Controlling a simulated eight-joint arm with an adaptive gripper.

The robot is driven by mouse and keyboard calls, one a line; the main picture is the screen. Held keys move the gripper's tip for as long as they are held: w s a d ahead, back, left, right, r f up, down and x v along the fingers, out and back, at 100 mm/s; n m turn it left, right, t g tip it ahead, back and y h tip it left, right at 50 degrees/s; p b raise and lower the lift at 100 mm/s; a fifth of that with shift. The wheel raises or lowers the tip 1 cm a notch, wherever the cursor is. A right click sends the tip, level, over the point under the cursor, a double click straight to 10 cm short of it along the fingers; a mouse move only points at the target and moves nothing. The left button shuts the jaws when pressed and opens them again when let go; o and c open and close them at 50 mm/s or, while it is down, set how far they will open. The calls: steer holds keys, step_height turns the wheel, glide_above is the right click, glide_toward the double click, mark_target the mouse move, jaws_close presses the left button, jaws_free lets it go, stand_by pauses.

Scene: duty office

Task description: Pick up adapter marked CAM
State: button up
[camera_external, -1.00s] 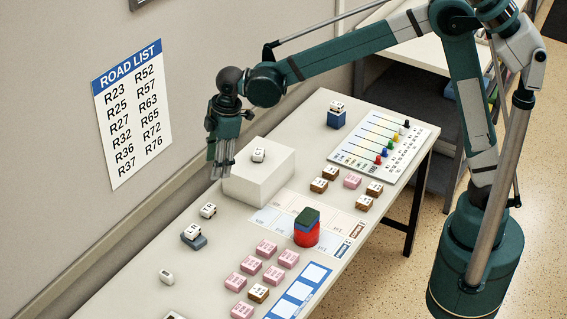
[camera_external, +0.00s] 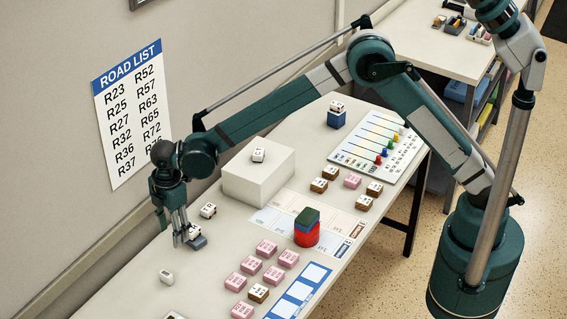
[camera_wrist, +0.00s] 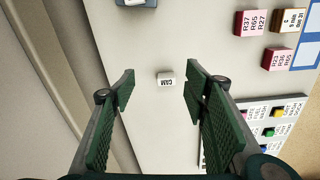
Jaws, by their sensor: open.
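My gripper (camera_external: 181,238) is open and empty, above the table and farther back than that block. In the wrist view the CAM block shows between the two spread fingers (camera_wrist: 160,86), below them and apart from both.
A blue-grey block (camera_external: 198,242) with a white block on it stands beside my fingers, partly hidden by them. Another white block (camera_external: 208,210) lies behind. Several pink blocks (camera_external: 249,265) lie to the right. A white box (camera_external: 258,180) stands farther back. The wall is close on the left.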

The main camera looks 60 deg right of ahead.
steer(key=n, duration=0.1)
glide_above(167, 272)
step_height(167, 272, down, 7)
steer(key=shift+d+g, duration=0.25)
steer(key=shift+g, duration=0.05)
steer(key=shift+f, duration=1.25)
steer(key=shift+f, duration=0.1)
steer(key=shift+a+f, duration=0.15)
steer(key=shift+f, duration=1.1)
steer(key=shift+a+f, duration=0.1)
steer(key=shift+f, duration=1.15)
steer(key=shift+c, duration=0.5)
steer(key=c, duration=0.8)
